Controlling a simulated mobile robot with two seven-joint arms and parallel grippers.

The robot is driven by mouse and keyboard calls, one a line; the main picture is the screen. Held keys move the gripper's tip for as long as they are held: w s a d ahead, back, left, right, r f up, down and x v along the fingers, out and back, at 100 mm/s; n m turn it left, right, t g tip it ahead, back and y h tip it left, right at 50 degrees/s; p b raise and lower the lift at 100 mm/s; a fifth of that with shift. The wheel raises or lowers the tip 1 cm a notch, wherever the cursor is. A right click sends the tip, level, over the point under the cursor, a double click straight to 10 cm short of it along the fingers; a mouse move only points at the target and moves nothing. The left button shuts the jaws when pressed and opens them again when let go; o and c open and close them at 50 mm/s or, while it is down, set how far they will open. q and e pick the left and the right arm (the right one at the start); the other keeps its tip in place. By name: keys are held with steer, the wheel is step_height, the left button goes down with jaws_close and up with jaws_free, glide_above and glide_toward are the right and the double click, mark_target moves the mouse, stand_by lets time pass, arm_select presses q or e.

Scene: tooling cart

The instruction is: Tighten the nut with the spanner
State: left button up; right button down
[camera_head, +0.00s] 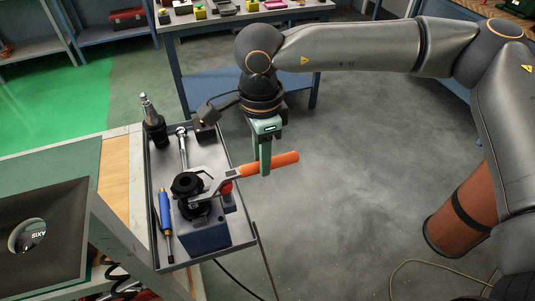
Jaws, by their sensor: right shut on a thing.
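The spanner (283,161) has an orange handle and a grey metal head. My right gripper (265,168) comes down from above, shut on the handle near its inner end. The handle points to the right, past the tray's edge. The spanner's head lies at the black nut (187,182), which sits on a dark holder on a blue block (204,237). The head appears to reach around the nut's side; I cannot tell how fully it is seated. My left gripper is not in view.
The grey tray (240,231) also holds a blue-handled screwdriver (165,211), a ratchet (182,147) and a black tool holder (153,121). A red knob (226,187) is close to the spanner. A dark panel (62,215) stands at left.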

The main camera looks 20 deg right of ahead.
steer(key=shift+a+b, duration=0.3)
steer(key=shift+a, duration=0.65)
steer(key=shift+w, duration=0.1)
steer(key=shift+w+n, duration=0.6)
steer(key=shift+n, duration=0.1)
steer(key=shift+a, duration=0.1)
steer(key=shift+w+a+n, duration=0.1)
steer(key=shift+w+n, duration=0.55)
steer(key=shift+n, duration=0.05)
steer(key=shift+w+a+n, duration=0.25)
steer(key=shift+w+n, duration=0.35)
steer(key=shift+w, duration=0.1)
steer(key=shift+s, duration=0.15)
